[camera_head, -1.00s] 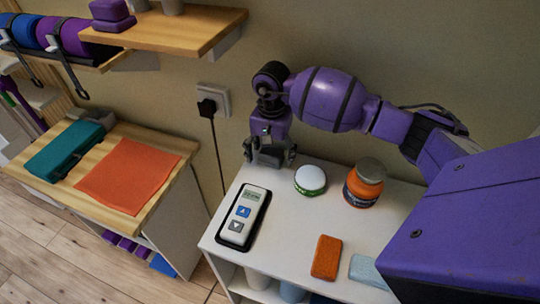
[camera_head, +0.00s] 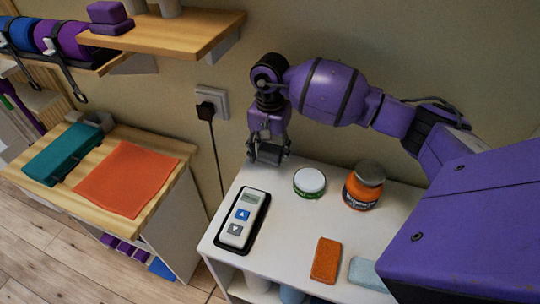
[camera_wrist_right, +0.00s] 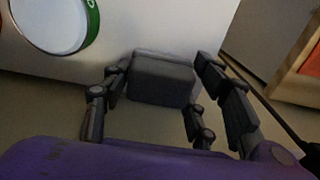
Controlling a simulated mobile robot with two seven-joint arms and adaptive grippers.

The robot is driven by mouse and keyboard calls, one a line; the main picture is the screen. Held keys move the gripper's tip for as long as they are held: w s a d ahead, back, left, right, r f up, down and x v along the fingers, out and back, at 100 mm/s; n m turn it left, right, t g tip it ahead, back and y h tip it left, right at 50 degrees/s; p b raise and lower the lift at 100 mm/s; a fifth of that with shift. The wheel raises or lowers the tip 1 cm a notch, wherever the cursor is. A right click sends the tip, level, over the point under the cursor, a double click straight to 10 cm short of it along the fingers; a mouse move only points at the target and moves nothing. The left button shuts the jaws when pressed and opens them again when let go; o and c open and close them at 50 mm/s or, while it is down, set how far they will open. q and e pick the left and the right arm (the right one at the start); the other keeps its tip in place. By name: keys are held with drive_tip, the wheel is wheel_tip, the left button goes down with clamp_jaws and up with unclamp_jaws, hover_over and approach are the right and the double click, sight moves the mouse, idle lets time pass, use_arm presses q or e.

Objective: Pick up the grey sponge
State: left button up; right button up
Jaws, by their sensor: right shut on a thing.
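The grey sponge (camera_wrist_right: 162,78) is a dark grey block between the fingers of my right gripper (camera_wrist_right: 165,100) in the right wrist view. In the head view my right gripper (camera_head: 268,157) points down at the back left of the white shelf top (camera_head: 285,225), and the sponge (camera_head: 270,153) shows as a small dark block, partly hidden by the fingers. The right gripper is shut on it. I cannot tell how far the sponge is from the shelf top. My left gripper is not in view.
A white-lidded green tub (camera_head: 309,183) and an orange jar (camera_head: 363,187) stand right of the gripper. A handheld device (camera_head: 242,218), an orange sponge (camera_head: 326,260) and a light blue sponge (camera_head: 368,273) lie nearer. The wall socket (camera_head: 211,103) is behind left.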

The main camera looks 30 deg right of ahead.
drive_tip(key=s+a+r+b, duration=0.1)
drive_tip(key=s+a+r, duration=0.7)
drive_tip(key=a+r, duration=0.2)
drive_tip(key=shift+s+a+r, duration=0.3)
drive_tip(key=shift+a+r, duration=0.05)
drive_tip(key=shift+a, duration=0.2)
drive_tip(key=o, duration=0.6)
drive_tip(key=shift+c, duration=0.2)
drive_tip(key=c, duration=0.4)
drive_tip(key=shift+c, duration=0.2)
